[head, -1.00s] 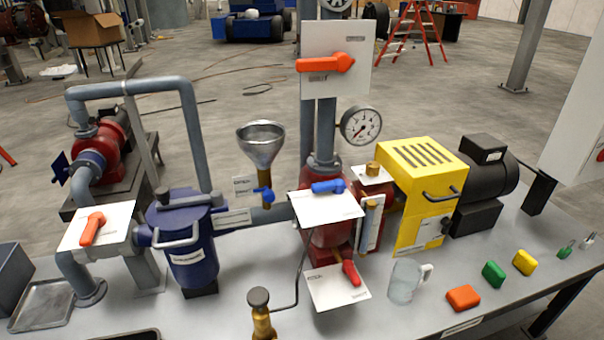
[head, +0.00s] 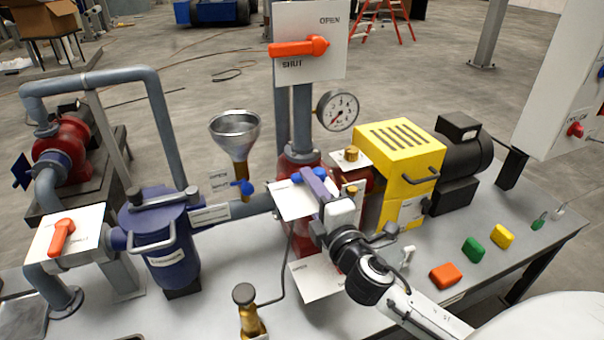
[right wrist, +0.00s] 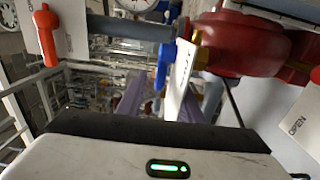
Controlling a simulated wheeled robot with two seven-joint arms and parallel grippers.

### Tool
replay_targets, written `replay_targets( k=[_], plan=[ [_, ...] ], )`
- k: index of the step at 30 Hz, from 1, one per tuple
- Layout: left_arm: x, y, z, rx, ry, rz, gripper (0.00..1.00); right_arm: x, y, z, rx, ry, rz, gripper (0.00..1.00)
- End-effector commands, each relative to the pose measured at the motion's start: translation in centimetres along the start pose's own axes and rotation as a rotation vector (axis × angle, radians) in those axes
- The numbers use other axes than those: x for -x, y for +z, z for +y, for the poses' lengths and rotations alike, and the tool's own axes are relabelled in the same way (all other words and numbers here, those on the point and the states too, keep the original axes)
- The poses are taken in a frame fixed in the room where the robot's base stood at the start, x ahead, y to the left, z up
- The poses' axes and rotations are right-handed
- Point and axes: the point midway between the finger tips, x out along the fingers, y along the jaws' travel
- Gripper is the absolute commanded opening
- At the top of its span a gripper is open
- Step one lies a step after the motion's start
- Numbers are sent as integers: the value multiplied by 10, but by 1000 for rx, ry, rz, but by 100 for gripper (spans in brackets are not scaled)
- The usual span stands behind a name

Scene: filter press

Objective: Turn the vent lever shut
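A blue lever (head: 296,177) sits on a white plate (head: 288,203) on top of the red pump body in the middle of the bench. No vent label is readable, so I cannot tell which lever is the vent lever. My right gripper (head: 314,182) is right beside this blue lever and partly covers the plate. In the right wrist view the blue lever (right wrist: 162,64) lies just beyond the fingers (right wrist: 160,104), which look apart; contact is not clear. A second blue lever (head: 246,187) is under the funnel, by OPEN and SHUT labels. My left gripper is out of view.
An orange lever (head: 298,47) on an upright plate stands above, with a gauge (head: 337,110) beside it. Another orange lever (head: 62,236) is at left. A yellow housing (head: 405,165) is close right of the gripper. The glass jug is mostly hidden behind my arm.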

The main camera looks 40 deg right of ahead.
Motion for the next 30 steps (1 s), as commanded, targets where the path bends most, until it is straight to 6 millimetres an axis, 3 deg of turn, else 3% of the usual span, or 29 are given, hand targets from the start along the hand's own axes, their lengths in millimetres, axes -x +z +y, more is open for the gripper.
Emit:
replay_targets(
  k=[3,8,19,25,30],
  plan=[
    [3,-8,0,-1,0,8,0,-21,0,2,1,1,0,33],
    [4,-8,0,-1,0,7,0,-38,0,0,-2,-1,0,33],
    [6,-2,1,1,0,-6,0,-43,-1,-2,-3,-3,1,33],
    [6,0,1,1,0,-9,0,-43,0,-2,-3,-3,1,0],
    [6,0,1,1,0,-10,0,-43,0,-2,-2,-4,4,0]
  ],
)
